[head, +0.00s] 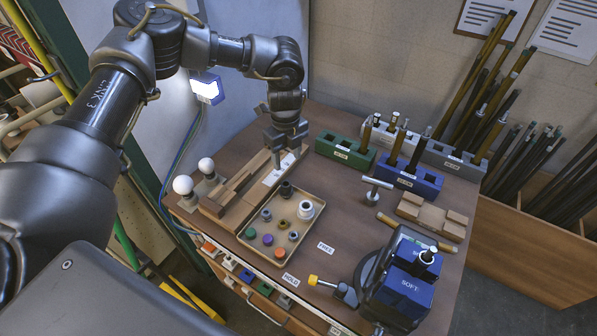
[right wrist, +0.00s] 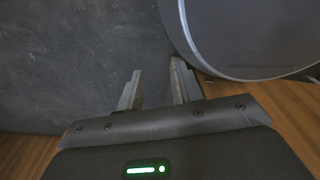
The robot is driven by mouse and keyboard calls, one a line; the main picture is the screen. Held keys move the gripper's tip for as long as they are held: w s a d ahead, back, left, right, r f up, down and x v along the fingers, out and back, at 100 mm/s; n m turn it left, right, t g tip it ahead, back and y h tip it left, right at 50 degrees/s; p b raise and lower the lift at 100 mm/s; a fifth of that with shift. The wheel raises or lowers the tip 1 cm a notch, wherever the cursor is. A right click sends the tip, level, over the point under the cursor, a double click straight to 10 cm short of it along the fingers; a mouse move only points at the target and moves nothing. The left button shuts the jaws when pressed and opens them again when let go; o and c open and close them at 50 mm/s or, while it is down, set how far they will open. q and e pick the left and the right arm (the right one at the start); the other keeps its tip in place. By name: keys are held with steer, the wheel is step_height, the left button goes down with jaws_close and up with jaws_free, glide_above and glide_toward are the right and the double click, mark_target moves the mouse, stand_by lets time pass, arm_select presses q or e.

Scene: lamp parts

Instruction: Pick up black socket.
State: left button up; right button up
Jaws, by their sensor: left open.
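A tan tray (head: 309,243) on the workbench holds several small parts. The black socket (head: 286,189), a small dark cylinder, stands near the tray's back corner, beside a larger white socket (head: 306,210). My left gripper (head: 286,157) points down with its jaws open, behind the black socket in the picture and over the end of a wooden fixture.
Two white bulbs (head: 183,185) stand left of the wooden fixture (head: 232,198). Green (head: 345,151) and blue (head: 411,180) blocks stand at the back. A blue vise (head: 402,290) is at front right.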

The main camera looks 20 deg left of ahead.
arm_select(q)
steer(key=p, duration=0.2)
glide_above(285, 181)
steer(key=d, duration=0.1)
step_height(285, 181, down, 5)
steer(key=shift+d, duration=0.1)
steer(key=shift+s, duration=0.3)
steer(key=shift+s+f, duration=0.15)
steer(key=shift+s, duration=0.05)
steer(key=f, duration=0.1)
steer(key=f+p, duration=0.1)
steer(key=f, duration=0.2)
steer(key=shift+w+a+p, duration=0.1)
steer(key=shift+a+p, duration=0.15)
steer(key=shift+p, duration=0.15)
steer(key=shift+f, duration=0.4)
arm_select(e)
steer(key=s+r, duration=0.1)
steer(key=r, duration=0.1)
steer(key=s+r, duration=0.1)
steer(key=s, duration=0.1)
steer(key=shift+d+r, duration=0.1)
steer(key=shift+r, duration=0.25)
